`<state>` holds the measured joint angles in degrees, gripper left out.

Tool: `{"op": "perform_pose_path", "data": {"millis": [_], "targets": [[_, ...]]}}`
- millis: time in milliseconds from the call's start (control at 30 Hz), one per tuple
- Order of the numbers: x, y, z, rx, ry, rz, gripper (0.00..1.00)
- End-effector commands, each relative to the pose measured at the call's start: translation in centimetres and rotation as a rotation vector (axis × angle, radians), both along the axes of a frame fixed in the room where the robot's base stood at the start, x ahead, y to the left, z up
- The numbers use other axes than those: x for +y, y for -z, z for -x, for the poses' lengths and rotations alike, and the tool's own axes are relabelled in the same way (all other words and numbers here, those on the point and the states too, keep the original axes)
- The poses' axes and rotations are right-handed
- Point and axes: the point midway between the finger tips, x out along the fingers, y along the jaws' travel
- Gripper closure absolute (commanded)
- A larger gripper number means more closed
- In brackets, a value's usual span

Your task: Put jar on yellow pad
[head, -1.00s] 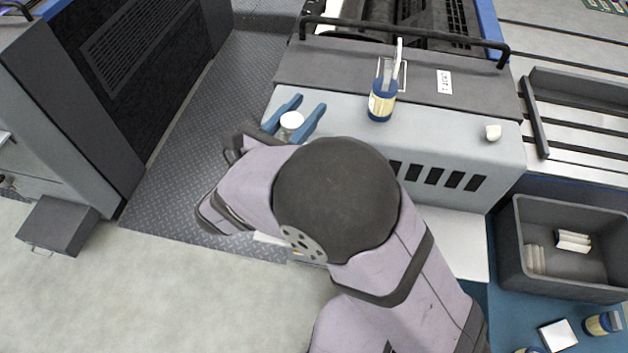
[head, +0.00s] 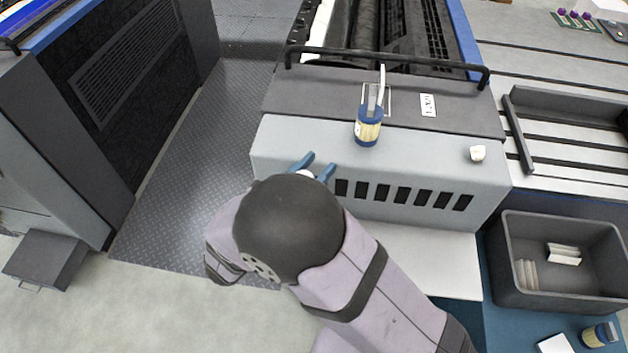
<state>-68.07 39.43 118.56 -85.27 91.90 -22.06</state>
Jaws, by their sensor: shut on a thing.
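My gripper (head: 315,165) shows two blue fingers at the near top edge of the grey machine cover. It is shut on a round white-topped thing (head: 306,174), which looks like the jar. Only a sliver of its white top shows. My dark round wrist joint hides the rest, so I cannot tell what is under it. No yellow pad can be made out in this view.
A blue-and-cream pot (head: 368,131) with tools in it stands on the machine cover (head: 420,150), right of my gripper. A small white lump (head: 477,153) lies farther right. A grey bin (head: 510,260) with white pieces stands at right. A black rail (head: 390,57) crosses behind.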

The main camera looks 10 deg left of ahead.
Motion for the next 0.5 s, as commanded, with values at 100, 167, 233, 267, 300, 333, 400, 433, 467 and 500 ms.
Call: {"op": "perform_pose_path", "data": {"millis": [100,167,233,267,300,333,400,433,467,500], "targets": [[0.0,0.2,0.0,0.0,0.0,-0.001,0.93],[0.0,0.3,0.0,0.0,0.0,-0.001,0.93],[0.0,0.6,0.0,0.0,0.0,0.0,0.93],[0.0,0.8,0.0,0.0,0.0,0.001,0.93],[0.0,1.2,0.0,0.0,0.0,0.003,0.93],[0.0,1.5,0.0,0.001,0.0,0.003,0.93],[0.0,2.4,0.0,0.001,0.0,0.003,0.93],[0.0,2.7,0.0,0.001,0.0,0.003,0.93],[0.0,3.1,0.0,0.0,0.0,0.003,0.93],[0.0,3.4,0.0,0.0,0.0,0.002,0.93]]}}
